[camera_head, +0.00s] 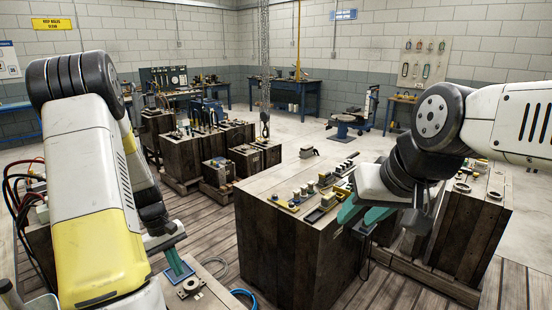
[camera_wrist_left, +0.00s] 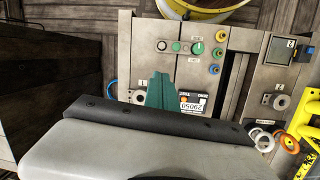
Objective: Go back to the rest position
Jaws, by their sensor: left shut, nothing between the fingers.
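My left gripper (camera_head: 178,266) is low at the left in the head view, beside a flat metal-topped surface. Its teal fingers are together with nothing between them. In the left wrist view the closed fingers (camera_wrist_left: 160,90) are in front of a grey control panel (camera_wrist_left: 150,50) with buttons and a small number display (camera_wrist_left: 194,103). My right gripper (camera_head: 363,216) is by the front right edge of a large dark wooden block (camera_head: 290,250). Its two teal fingers are apart, and I see nothing held between them.
Several small fittings (camera_head: 320,193) stand on top of the wooden block, near the right gripper. More wooden blocks (camera_head: 195,155) stand behind, and another (camera_head: 470,225) at the right. A hanging chain (camera_head: 264,60) comes down at the back. Concrete floor (camera_head: 300,135) is open behind the block.

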